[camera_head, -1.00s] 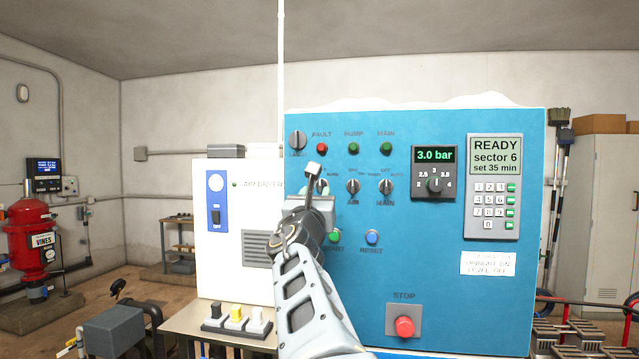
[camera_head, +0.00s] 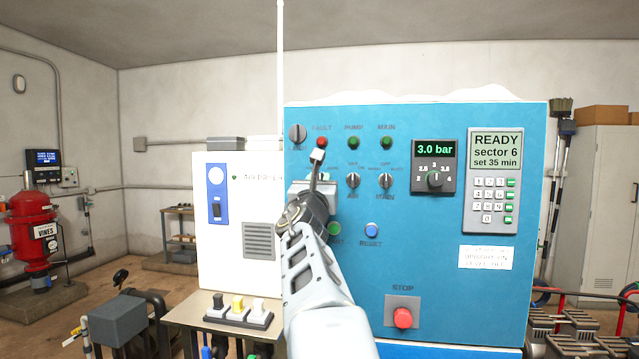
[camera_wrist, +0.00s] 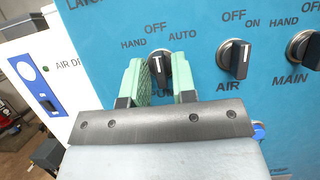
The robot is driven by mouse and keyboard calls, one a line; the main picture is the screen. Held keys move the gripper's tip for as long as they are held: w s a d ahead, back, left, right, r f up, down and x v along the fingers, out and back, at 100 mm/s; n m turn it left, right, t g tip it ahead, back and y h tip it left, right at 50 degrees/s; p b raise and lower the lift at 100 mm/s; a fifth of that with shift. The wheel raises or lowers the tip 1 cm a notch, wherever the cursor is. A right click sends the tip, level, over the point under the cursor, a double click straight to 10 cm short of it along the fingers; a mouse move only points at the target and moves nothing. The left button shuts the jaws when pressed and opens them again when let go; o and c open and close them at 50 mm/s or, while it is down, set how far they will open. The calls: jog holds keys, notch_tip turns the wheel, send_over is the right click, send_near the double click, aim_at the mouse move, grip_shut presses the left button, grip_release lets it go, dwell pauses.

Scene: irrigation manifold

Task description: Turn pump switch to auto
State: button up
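The pump switch (camera_wrist: 158,68) is a black rotary knob with a white mark, on the blue panel (camera_head: 450,280). HAND, OFF and AUTO labels surround it. Its handle stands nearly upright, with the mark close to OFF. My gripper (camera_wrist: 160,82) has its two green fingers apart, one on each side of the knob. I cannot tell whether either finger touches it. The grey gripper body hides most of the label below. In the head view my gripper (camera_head: 314,190) is in front of the panel's left part and hides the pump switch.
The air switch (camera_wrist: 238,60) and main switch (camera_wrist: 305,48) are close on the right. A red stop button (camera_head: 403,318) and blue reset button (camera_head: 372,230) are lower down. A white air dryer cabinet (camera_head: 222,265) stands left of the panel.

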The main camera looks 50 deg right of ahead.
jog(key=shift+s+a+r, duration=0.1)
jog(key=shift+a, duration=0.05)
grip_shut()
jog(key=shift+m, duration=0.5)
jog(key=m+g+h+b, duration=0.1)
jog(key=m+g, duration=0.2)
jog(key=m, duration=0.2)
jog(key=shift+a+r+m+g+b, duration=0.1)
jog(key=shift+m+g+b, duration=0.15)
jog(key=shift+m+g, duration=0.95)
jog(key=shift+r+m+g+b, duration=0.15)
jog(key=shift+m+g, duration=0.25)
jog(key=shift+m, duration=1.9)
